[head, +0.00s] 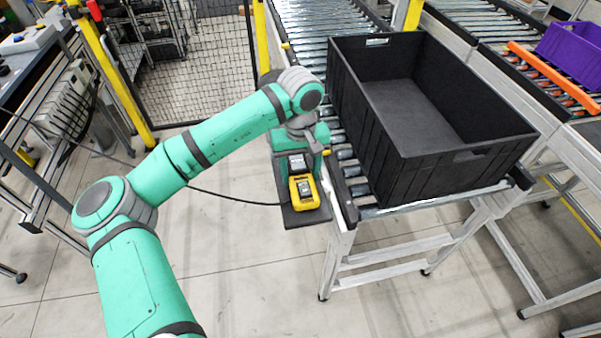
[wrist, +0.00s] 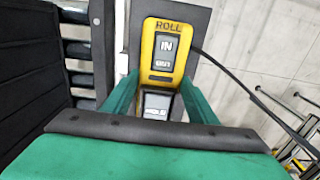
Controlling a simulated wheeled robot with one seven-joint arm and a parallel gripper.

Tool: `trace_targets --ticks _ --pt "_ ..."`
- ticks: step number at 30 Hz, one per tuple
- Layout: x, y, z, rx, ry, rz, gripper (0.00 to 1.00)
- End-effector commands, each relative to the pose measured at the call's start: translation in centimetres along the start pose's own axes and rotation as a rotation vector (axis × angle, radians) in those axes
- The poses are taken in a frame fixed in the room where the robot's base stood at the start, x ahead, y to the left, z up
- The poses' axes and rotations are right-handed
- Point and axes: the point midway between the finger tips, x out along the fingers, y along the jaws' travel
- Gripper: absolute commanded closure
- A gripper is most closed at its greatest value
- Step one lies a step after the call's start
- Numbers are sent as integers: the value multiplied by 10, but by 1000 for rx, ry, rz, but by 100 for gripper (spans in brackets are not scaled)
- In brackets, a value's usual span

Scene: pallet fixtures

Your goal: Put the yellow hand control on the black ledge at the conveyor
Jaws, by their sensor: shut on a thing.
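The yellow hand control (head: 304,193) has dark buttons; in the wrist view (wrist: 165,52) its label reads ROLL, with an IN button. The black ledge (head: 306,218) sticks out from the near left side of the conveyor and also shows in the wrist view (wrist: 198,18). My gripper (head: 300,172) is over the ledge, with its green fingers either side of the control's near part in the wrist view (wrist: 161,92). The control lies flat within the ledge's outline, on it or just above; I cannot tell which. The ledge's part under the gripper is hidden.
A large empty black crate (head: 400,110) stands on the roller conveyor (head: 310,30), just right of my gripper. A thin black cable (head: 235,197) runs left from the control's area. A mesh fence with yellow posts (head: 112,78) stands behind my arm. The floor in front is clear.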

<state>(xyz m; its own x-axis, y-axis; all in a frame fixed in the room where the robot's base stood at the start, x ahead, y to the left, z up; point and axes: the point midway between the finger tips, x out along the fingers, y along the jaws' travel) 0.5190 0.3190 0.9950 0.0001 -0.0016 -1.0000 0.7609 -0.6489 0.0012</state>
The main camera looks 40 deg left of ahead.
Motion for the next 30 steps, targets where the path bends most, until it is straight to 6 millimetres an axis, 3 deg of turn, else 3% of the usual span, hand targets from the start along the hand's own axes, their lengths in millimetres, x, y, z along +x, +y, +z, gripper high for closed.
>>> trace_targets --ticks 12,13,15,26,30 --pt "5 0 0 0 1 1 85" --pt "5 0 0 0 1 0 42" --pt "5 0 0 0 1 0 29" --pt "3 0 0 0 1 0 29" --pt "-12 1 0 1 1 1 29"
